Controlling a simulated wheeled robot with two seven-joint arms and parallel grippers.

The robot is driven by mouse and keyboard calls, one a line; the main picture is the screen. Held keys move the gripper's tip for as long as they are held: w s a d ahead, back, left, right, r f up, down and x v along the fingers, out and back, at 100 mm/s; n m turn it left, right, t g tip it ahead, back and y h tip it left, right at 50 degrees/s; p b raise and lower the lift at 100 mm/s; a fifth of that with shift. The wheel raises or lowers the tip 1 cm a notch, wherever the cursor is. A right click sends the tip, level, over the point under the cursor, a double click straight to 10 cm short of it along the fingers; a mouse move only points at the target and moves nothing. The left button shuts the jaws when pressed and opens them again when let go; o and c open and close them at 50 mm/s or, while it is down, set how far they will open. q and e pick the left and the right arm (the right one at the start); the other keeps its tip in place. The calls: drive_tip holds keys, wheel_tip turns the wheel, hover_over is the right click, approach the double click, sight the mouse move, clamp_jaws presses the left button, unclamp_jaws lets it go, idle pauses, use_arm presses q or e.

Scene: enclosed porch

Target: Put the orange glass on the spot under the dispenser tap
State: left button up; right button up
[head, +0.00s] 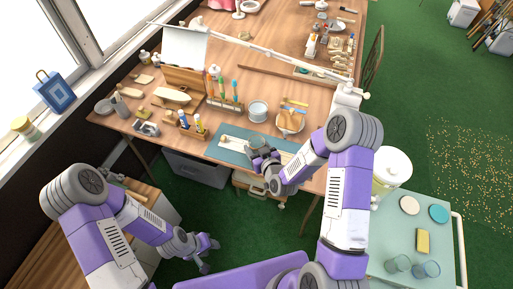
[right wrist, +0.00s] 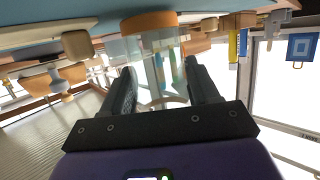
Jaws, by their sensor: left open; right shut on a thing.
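My right gripper (head: 266,168) is over the blue-grey mat at the front edge of the workbench. In the right wrist view its two fingers (right wrist: 160,82) are closed on the sides of a clear glass with an orange band, the orange glass (right wrist: 152,24). My left gripper (head: 210,256) is open and empty, low above the green floor.
The green cart (head: 385,240) at right bears a white disc (head: 409,205), a teal disc (head: 438,213), a yellow sponge (head: 423,242) and two bluish glasses (head: 426,270). The workbench (head: 290,75) holds brushes, bowls and tools. A wooden cabinet (head: 50,235) is at left.

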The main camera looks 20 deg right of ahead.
drive_tip(key=shift+f, duration=0.15)
drive_tip(key=o, duration=1.1)
